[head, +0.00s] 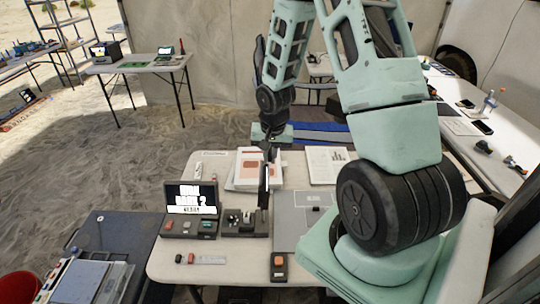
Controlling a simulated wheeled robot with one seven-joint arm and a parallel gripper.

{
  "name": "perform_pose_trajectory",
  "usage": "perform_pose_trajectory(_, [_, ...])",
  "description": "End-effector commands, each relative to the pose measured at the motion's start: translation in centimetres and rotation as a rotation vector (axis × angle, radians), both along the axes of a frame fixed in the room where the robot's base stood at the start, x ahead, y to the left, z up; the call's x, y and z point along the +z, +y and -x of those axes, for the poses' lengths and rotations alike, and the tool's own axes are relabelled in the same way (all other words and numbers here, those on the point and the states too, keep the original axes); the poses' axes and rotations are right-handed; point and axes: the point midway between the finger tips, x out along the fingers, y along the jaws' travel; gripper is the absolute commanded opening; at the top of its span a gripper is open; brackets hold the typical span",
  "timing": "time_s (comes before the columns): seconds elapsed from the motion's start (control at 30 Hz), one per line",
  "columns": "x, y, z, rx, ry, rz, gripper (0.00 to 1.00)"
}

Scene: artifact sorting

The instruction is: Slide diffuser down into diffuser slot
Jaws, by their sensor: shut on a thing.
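My gripper (267,160) points down over the table, in front of the papers. It is shut on a thin dark upright piece (264,188), which I take for the diffuser; its edges blend with the dark fingers. The piece's lower end is at the right side of a dark grey device (240,229) with small parts on top. The diffuser slot is too small to make out, and I cannot tell whether the piece touches the device or is inside it.
A unit with a lit screen (190,198) stands left of the device. A grey flat panel (290,236) lies to the right. A small orange-topped box (279,266) and a ruler-like strip (212,260) lie in front. Papers (327,164) lie behind.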

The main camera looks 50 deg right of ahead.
Motion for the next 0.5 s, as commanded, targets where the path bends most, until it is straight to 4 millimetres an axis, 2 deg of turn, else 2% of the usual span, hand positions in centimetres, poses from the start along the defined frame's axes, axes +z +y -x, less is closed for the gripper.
perform_pose_trajectory(0.5, [-1.3,0.0,-0.1,-0.001,0.0,0.0,0.0])
